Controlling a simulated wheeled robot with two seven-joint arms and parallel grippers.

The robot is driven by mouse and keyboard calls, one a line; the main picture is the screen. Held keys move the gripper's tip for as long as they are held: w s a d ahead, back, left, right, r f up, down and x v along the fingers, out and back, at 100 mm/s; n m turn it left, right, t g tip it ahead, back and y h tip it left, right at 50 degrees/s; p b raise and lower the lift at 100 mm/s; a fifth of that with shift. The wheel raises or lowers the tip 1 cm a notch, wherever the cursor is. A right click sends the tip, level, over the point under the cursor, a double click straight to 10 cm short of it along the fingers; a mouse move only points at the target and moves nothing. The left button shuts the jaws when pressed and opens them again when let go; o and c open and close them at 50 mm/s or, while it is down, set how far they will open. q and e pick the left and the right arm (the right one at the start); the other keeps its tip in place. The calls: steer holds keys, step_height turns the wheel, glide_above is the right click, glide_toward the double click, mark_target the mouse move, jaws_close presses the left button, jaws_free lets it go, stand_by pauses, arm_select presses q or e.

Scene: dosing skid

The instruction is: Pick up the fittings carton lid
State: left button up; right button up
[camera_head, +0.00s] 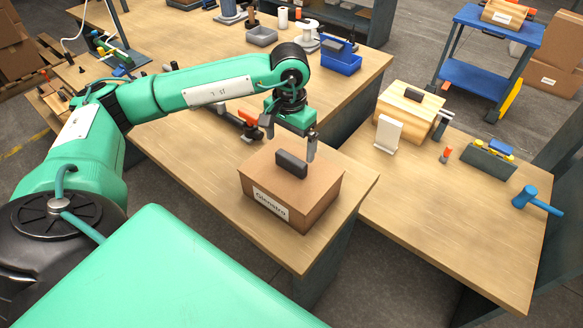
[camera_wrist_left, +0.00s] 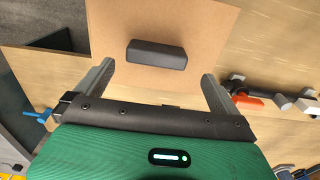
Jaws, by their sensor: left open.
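The fittings carton is a brown box (camera_head: 272,216) with a white label, standing on the wooden table near the front corner. Its flat brown lid (camera_head: 316,181) carries a dark block handle (camera_head: 291,163). The lid (camera_wrist_left: 200,20) and its handle (camera_wrist_left: 157,54) also fill the top middle of the left wrist view. My left gripper (camera_head: 289,150) is open above the lid, its two fingers apart to either side of the handle's line. In the left wrist view the gripper (camera_wrist_left: 158,78) has nothing between its fingers. My right gripper is not in view.
An orange-handled tool (camera_head: 246,120) lies on the table behind the carton. A second table on the right holds a wooden box (camera_head: 408,104), a white card (camera_head: 387,134) and a blue mallet (camera_head: 535,200). A blue bin (camera_head: 341,63) stands further back. The table left of the carton is clear.

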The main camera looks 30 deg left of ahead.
mark_target(291, 158)
arm_select(q)
step_height(291, 158, down, 3)
steer(key=shift+d+p, duration=0.15)
steer(key=shift+p, duration=0.6)
step_height(291, 158, down, 3)
steer(key=shift+r+p, duration=0.2)
steer(key=shift+p, duration=0.2)
steer(key=shift+f, duration=0.45)
steer(key=c, duration=0.9)
steer(key=shift+c, duration=0.2)
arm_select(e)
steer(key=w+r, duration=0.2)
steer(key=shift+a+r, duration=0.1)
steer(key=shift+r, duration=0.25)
